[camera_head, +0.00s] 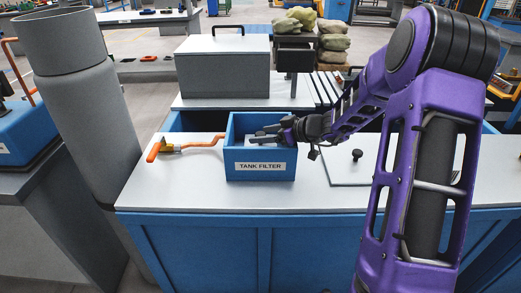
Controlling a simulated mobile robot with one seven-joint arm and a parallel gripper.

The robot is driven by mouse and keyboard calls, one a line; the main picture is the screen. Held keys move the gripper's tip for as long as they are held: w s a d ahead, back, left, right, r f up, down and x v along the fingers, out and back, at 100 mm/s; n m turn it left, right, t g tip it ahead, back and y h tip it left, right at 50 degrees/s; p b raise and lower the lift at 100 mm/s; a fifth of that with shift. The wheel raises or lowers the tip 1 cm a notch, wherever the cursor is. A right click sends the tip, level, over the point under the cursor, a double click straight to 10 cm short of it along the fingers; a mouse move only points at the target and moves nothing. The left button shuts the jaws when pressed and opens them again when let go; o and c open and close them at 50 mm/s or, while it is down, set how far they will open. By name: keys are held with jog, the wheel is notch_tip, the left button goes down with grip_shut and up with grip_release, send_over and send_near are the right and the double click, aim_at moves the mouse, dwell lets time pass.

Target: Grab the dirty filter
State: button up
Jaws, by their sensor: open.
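A blue bin (237,170) labelled TANK FILTER stands on the light worktop. My gripper (262,136) comes in from the right, with its fingers over the opening of the bin. It is open, and I see nothing held in it. No dirty filter can be made out clearly. The bin's inside is largely hidden by its front wall and my gripper.
A tool with an orange handle (154,151) lies left of the bin. A flat plate with a black knob (357,154) is on the right. A grey lidded box (222,70) stands behind, and a grey column (90,120) is at left. The front worktop strip is clear.

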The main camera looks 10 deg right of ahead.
grip_shut()
dwell(0.3)
dwell(1.1)
